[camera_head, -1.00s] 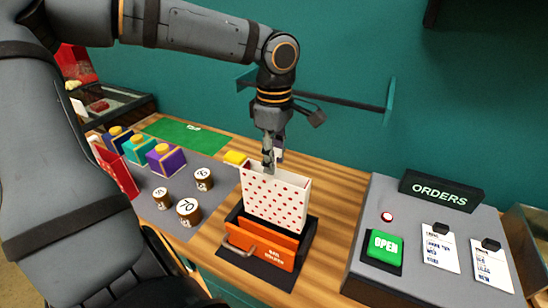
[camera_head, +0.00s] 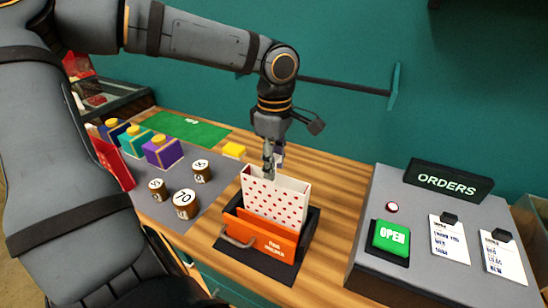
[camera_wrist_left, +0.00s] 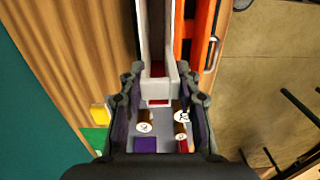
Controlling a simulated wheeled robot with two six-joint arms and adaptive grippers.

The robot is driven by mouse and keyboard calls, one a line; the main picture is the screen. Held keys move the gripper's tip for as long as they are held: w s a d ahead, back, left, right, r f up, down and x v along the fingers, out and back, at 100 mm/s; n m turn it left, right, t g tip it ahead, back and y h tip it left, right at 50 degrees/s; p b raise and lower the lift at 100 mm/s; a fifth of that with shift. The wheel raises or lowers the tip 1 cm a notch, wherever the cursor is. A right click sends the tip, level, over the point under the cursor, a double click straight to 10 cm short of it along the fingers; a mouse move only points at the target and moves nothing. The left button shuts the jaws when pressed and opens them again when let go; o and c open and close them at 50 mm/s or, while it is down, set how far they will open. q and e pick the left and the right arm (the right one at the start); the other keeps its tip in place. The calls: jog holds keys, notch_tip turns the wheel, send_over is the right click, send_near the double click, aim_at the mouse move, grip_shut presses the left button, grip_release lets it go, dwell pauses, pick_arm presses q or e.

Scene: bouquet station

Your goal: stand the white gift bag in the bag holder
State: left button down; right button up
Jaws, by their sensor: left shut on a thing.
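The white gift bag (camera_head: 277,199) with red dots stands upright in the head view. Its lower part is hidden behind the orange front panel of the bag holder (camera_head: 262,238), inside the holder's dark frame. I cannot see whether its bottom touches the holder's floor. My left gripper (camera_head: 269,176) points down from above and is shut on the bag's top rim. In the left wrist view the pale bag (camera_wrist_left: 157,88) lies between the fingers, and the orange holder (camera_wrist_left: 201,30) shows beside it. My right gripper is not in view.
Numbered round weights (camera_head: 184,203) and several coloured boxes (camera_head: 162,151) stand on the grey mat at left. A yellow block (camera_head: 234,150) lies behind the bag. The orders console (camera_head: 440,235) with a green OPEN button (camera_head: 391,237) is at right. Bare wood lies between holder and console.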

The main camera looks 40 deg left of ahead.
pick_arm(q)
jog(key=c, duration=0.9)
grip_release()
jog(key=shift+o, duration=0.2)
notch_tip(320, 180, up, 8)
jog(key=shift+f, duration=0.2)
jog(key=shift+f, duration=0.1)
